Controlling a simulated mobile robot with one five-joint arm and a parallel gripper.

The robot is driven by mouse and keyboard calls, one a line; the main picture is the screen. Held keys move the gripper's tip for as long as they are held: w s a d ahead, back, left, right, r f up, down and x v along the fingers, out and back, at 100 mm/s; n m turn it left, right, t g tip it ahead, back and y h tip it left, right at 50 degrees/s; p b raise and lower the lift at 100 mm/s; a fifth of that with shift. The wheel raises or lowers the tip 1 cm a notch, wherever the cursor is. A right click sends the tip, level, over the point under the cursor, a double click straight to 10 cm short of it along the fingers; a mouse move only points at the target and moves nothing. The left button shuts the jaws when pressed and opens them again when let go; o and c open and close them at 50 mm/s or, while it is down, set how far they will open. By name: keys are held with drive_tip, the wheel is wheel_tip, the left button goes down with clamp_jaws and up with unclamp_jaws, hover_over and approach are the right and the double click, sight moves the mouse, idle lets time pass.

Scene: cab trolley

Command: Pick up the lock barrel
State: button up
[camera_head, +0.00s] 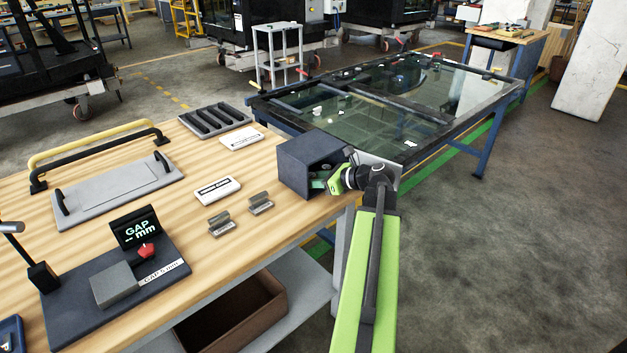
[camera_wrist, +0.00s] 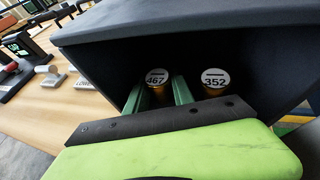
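Two lock barrels stand side by side inside a dark box (camera_head: 306,158), seen in the wrist view. Each has a white round cap and a brass-coloured body. The left lock barrel (camera_wrist: 157,77) is marked 467 and the right lock barrel (camera_wrist: 215,77) is marked 352. My gripper (camera_wrist: 159,92) reaches into the box's open side. Its green fingers are apart, one on each side of barrel 467, with small gaps seeming to show. Barrel 352 is outside the right finger. The lower ends of both barrels are hidden by my gripper.
The box's roof and walls (camera_wrist: 190,22) close in above and beside my gripper. On the wooden bench (camera_head: 270,220) are two small metal brackets (camera_head: 221,224), white label blocks (camera_head: 217,190) and a gap gauge (camera_head: 135,232). A glass-topped table (camera_head: 440,92) stands behind.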

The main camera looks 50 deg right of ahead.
clamp_jaws()
